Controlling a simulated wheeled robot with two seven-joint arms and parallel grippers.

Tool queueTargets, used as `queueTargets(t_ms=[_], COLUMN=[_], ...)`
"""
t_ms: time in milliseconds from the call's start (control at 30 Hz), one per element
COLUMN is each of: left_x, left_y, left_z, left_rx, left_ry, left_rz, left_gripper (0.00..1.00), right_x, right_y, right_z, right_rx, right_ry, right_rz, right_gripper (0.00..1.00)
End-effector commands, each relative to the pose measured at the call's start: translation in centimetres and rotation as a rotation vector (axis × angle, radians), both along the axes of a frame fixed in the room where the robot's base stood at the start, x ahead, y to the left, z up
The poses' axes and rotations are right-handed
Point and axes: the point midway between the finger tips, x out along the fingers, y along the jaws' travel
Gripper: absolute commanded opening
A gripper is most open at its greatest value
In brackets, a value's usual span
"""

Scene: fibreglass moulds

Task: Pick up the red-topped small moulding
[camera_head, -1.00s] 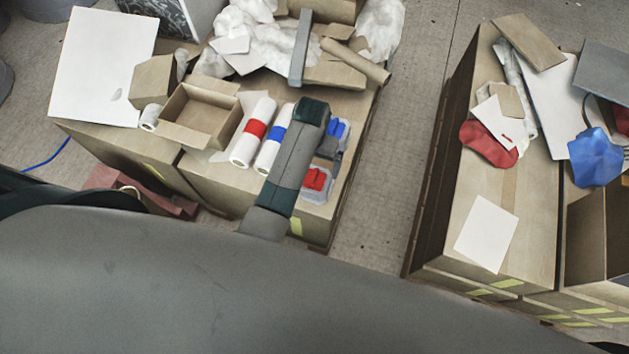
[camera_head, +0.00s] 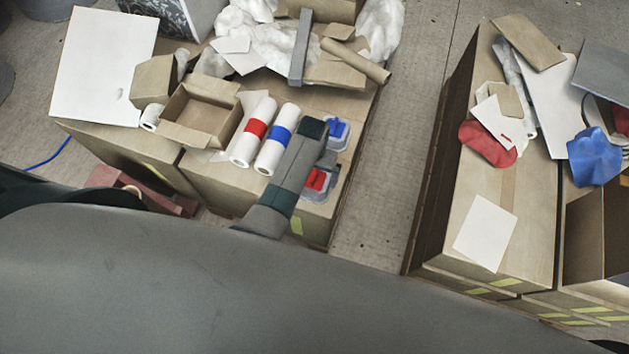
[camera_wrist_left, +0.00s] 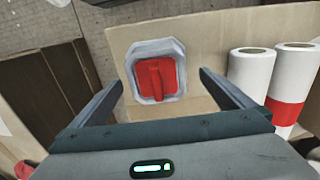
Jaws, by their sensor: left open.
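The red-topped small moulding (camera_head: 317,181) has a grey-white tray-like base with a red raised top. It lies near the right front edge of the left cardboard-covered surface, partly hidden by my left arm in the head view. In the left wrist view the moulding (camera_wrist_left: 157,78) shows whole, between and beyond the two finger tips. My left gripper (camera_wrist_left: 162,80) is open and empty, above the moulding and apart from it. In the head view the left gripper (camera_head: 325,160) is just behind the red top. My right gripper is not in view.
A blue-topped moulding (camera_head: 338,132) lies just behind. Two white rolls, one red-banded (camera_head: 254,131) and one blue-banded (camera_head: 277,138), lie to the left, beside an open cardboard box (camera_head: 200,115). A floor gap (camera_head: 383,200) separates this surface from the right-hand boxes.

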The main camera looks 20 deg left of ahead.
Motion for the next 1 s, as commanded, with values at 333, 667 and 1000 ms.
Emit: queueTargets(t_ms=[333, 667, 1000], left_x=[0.0, 0.1, 0.1], left_y=[-0.5, -0.5, -0.5], left_z=[-3.2, -4.8, -4.8], left_rx=[0.0, -0.001, 0.0], left_ry=[0.003, -0.001, 0.0], left_rz=[-0.001, 0.0, 0.0], left_gripper=[1.0, 1.0, 1.0], right_x=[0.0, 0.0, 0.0], right_y=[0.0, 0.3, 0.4], right_z=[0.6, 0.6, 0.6], right_rx=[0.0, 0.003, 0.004], right_ry=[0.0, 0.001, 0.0], right_rz=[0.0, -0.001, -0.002], right_gripper=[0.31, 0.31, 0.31])
